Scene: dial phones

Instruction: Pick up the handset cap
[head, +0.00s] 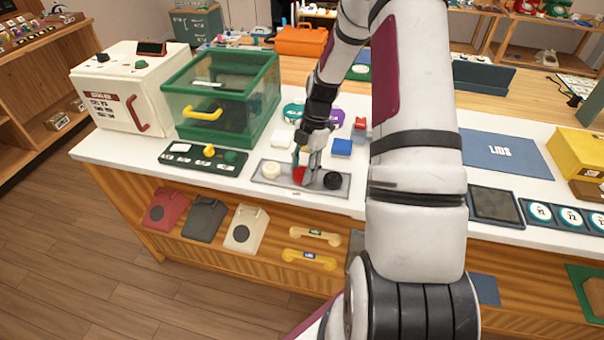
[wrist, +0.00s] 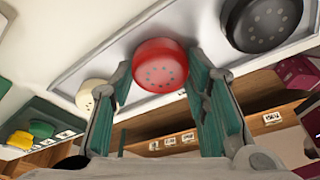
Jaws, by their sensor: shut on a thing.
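Three round caps with small holes sit along a grey tray (head: 265,180) on the white counter. The red cap (head: 299,175) is in the middle and also shows in the wrist view (wrist: 159,68). The cream cap (head: 271,170) is to its left and the black cap (head: 332,180) to its right. My gripper (head: 307,172) reaches down at the middle of the tray. Its teal-padded fingers (wrist: 166,88) are shut on the red cap, one on each side. Whether the red cap still touches the tray is hard to tell.
A green clear-sided box (head: 221,95) and a cream machine (head: 128,95) stand at the back left. A dark panel with a yellow knob (head: 208,150) lies left of the tray. A blue block (head: 342,147) sits behind it. Phones and handsets lie on the shelf below.

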